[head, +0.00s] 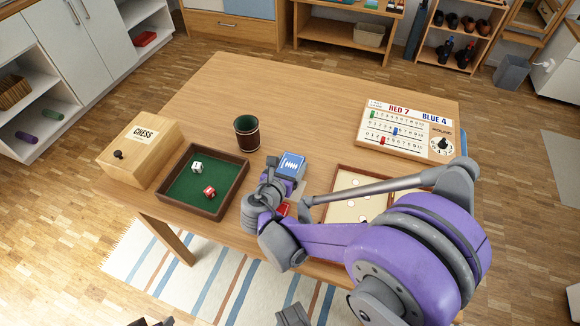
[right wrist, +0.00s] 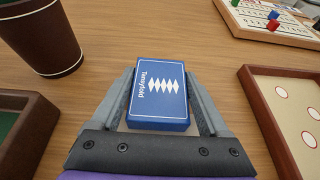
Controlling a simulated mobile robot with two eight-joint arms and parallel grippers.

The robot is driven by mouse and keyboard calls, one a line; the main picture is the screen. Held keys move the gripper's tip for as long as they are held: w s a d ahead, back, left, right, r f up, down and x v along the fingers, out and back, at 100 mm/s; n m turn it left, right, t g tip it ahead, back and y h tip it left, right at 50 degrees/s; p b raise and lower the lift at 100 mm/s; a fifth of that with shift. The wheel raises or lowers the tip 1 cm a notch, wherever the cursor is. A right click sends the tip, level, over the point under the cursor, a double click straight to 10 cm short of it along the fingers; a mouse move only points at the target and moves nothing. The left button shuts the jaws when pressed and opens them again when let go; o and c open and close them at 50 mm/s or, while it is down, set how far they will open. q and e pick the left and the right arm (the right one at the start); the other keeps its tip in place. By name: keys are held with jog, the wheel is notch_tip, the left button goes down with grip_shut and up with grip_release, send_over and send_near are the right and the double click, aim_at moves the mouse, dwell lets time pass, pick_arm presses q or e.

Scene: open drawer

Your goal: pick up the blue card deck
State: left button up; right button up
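The blue card deck (head: 291,165) lies flat on the wooden table, between the dark cup and the cream board. In the right wrist view the deck (right wrist: 160,92) shows its white diamond pattern and lettering. My right gripper (head: 275,170) is low over the table at the deck. In the right wrist view its two fingers (right wrist: 160,75) stand either side of the deck, with a narrow gap at each side; they look open. My left gripper is at most a few dark bits at the bottom edge of the head view (head: 150,322), too little to read.
A dark cup (head: 246,133) stands left of the deck. A green-lined dice tray (head: 217,205) and a chess box (head: 141,150) are further left. A framed cream board (head: 345,188) lies right, and a scoreboard (head: 408,130) behind it. Something red is partly hidden under my right arm.

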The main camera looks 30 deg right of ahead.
jog(key=c, duration=0.9)
